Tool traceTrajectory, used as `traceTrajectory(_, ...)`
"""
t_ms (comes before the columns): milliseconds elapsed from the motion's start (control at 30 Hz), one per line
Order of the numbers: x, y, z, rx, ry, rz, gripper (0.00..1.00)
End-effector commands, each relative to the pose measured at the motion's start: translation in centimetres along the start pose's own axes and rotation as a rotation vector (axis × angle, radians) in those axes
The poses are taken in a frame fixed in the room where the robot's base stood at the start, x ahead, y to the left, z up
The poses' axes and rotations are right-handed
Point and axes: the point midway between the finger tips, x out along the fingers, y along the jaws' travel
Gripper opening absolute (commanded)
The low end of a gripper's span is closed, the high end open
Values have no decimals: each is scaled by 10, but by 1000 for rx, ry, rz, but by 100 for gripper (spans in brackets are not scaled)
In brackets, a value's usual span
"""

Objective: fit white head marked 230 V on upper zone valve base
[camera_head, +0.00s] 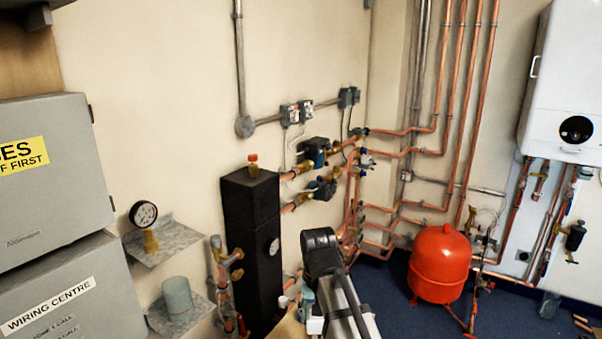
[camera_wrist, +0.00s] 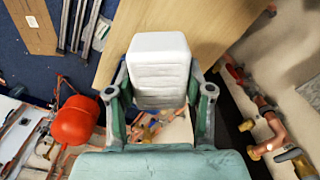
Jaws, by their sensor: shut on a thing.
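A white block-shaped head (camera_wrist: 160,62) with ribbed lines on its face is between the two fingers of my gripper (camera_wrist: 159,95) in the wrist view. The fingers are shut on its sides. Any 230 V marking cannot be read. In the head view my gripper (camera_head: 309,302) is low in the middle, partly hidden by my own arm, and well below and in front of the pipework on the wall. On the upper copper run, a small fitting (camera_head: 359,132) sits right of the upper pump (camera_head: 316,150); I cannot tell for sure whether it is the upper zone valve base.
A lower pump (camera_head: 324,188) and a black vertical housing (camera_head: 252,240) stand left of the pipes. A red vessel (camera_head: 441,265) is on the blue floor at right. A wooden surface (camera_wrist: 215,38) lies beyond the head. Grey boxes (camera_head: 55,180) are at left.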

Motion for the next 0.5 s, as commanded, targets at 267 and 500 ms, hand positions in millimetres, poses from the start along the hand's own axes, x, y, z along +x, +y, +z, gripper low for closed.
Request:
traceTrajectory(267,10,14,-4,-42,1,0,2)
traceTrajectory(500,18,27,-6,-71,0,0,2)
